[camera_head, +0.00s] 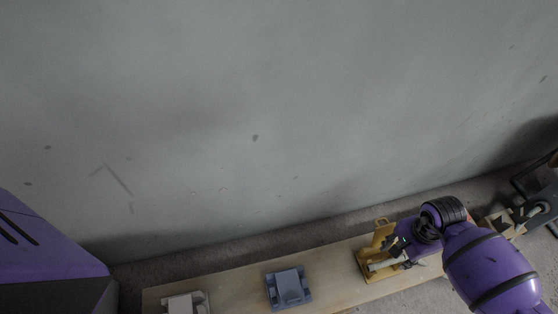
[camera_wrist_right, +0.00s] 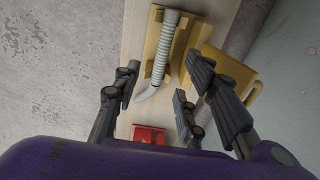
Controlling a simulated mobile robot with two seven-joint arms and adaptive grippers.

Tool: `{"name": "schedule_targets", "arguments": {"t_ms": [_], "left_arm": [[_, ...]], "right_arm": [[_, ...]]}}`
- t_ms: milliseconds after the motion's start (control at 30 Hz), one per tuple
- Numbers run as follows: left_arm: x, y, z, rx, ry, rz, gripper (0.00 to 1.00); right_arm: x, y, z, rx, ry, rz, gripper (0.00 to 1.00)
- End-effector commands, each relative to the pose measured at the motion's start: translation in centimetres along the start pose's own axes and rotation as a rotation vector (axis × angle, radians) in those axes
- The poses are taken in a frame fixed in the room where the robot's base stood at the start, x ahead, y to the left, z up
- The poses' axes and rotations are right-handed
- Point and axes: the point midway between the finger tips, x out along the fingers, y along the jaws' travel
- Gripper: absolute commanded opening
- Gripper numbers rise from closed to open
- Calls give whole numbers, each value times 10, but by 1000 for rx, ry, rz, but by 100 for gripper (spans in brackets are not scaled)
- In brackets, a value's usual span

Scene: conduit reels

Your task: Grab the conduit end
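A pale ribbed conduit (camera_wrist_right: 160,55) lies along a yellow holder (camera_wrist_right: 181,43) in the right wrist view, and its bent end (camera_wrist_right: 146,96) sticks out toward my gripper. In the head view the conduit (camera_head: 386,264) shows as a pale tube at the yellow holder (camera_head: 364,267). My right gripper (camera_wrist_right: 162,72) is open, with dark fingers on both sides of the conduit's end part in the picture. I see no clear contact with it. In the head view the right gripper (camera_head: 398,250) is small and partly hidden by its wrist. My left gripper is not in view.
A wooden board (camera_head: 236,290) bears the holder, a blue-grey block (camera_head: 289,287) and a white block (camera_head: 186,304). A red block (camera_wrist_right: 148,134) lies near my right gripper. A dark-framed object (camera_head: 535,209) stands at far right. A grey wall (camera_head: 250,120) rises behind.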

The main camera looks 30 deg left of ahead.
Motion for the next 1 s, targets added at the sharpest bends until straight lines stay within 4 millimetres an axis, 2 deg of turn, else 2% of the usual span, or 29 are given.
{"name": "schedule_targets", "arguments": {"t_ms": [33,267,500,767,800,1000], "left_arm": [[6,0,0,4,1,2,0],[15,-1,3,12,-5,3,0],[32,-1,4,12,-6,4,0],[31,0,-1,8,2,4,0],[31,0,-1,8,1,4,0],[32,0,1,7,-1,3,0]], "right_arm": [[10,1,2,0,-3,4,38],[31,-1,5,1,-6,0,38],[66,-3,9,3,-7,1,38],[71,-4,8,3,-5,-2,38],[71,-4,8,3,-5,-2,37],[71,-4,8,3,-5,-2,11]]}}
